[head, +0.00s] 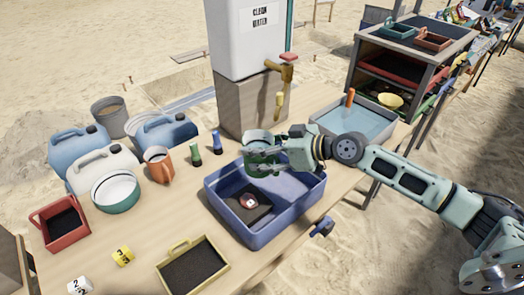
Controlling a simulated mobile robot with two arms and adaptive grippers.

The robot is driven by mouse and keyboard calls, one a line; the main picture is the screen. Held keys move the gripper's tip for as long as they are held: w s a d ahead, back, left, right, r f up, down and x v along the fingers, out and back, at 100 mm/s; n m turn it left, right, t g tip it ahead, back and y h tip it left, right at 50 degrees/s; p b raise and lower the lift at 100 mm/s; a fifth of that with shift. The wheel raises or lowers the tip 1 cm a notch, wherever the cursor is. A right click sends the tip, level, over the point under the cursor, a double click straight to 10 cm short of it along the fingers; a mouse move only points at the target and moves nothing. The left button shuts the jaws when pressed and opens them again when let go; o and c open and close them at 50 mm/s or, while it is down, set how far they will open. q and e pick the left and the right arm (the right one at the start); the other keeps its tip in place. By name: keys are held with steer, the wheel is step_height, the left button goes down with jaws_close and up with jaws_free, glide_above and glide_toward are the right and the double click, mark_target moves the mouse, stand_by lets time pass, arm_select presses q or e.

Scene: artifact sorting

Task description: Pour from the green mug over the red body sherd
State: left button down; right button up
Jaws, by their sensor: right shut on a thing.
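The green mug (262,146) is in the grip of my right gripper (268,155), which comes in from the right. The mug looks about upright, above the back of the blue basin (304,205). The red body sherd (248,201) lies on a dark pad in the basin, with a small white mark on it. The mug is up and to the right of the sherd in the picture, apart from it. The mug's contents are hard to make out. My left gripper is not in view.
A white water tank (250,40) with a tap (282,70) stands behind the basin. An orange jug (158,165), a white-and-green bowl (116,192), jerrycans (78,148) and a yellow tray (193,268) stand to the left.

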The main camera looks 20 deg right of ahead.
mark_target(270, 161)
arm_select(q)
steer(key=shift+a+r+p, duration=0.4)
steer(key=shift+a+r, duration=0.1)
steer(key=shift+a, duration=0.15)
arm_select(e)
steer(key=shift+f, duration=0.15)
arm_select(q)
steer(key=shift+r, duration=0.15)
arm_select(e)
steer(key=shift+f, duration=0.15)
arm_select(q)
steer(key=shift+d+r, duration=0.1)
arm_select(e)
steer(key=shift+n+h, duration=0.3)
arm_select(q)
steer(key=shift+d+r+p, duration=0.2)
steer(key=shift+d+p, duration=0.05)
steer(key=shift+p, duration=0.25)
arm_select(e)
steer(key=shift+f, duration=0.2)
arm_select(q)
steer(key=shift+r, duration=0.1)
